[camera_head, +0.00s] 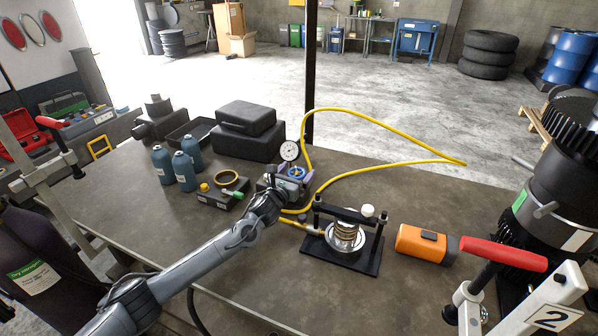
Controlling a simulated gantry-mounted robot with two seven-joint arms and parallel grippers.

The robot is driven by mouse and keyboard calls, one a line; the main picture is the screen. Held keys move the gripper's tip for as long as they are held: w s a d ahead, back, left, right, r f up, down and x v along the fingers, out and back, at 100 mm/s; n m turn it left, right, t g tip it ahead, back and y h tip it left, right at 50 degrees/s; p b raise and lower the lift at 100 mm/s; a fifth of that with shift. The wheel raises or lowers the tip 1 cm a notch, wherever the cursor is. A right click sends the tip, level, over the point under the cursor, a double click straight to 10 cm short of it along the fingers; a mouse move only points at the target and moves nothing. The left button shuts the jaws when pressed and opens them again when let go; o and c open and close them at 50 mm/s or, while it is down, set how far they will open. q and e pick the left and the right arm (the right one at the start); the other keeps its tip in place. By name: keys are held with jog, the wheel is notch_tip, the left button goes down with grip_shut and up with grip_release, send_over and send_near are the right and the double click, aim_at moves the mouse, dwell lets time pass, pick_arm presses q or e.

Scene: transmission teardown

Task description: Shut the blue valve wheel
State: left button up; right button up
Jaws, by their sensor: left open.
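The small blue valve wheel (297,171) is near the middle of the bench, just below and right of a round white-faced gauge (289,151). My left arm reaches in from the lower left, and its gripper (293,180) is at the wheel. The left gripper is open. Its fingers are small in the view and partly hidden by its own wrist, so I cannot tell whether they touch the wheel. My right gripper is not in view.
A yellow hose (375,118) loops behind and right of the valve. A black press-like fixture (367,254) and an orange tool (421,244) lie to the right. Blue bottles (163,166) and black cases (246,118) stand left and behind. The front bench centre is clear.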

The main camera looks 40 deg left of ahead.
pick_arm(q)
jog(key=shift+w+a, duration=0.15)
jog(key=shift+w, duration=0.8)
jog(key=c, duration=1)
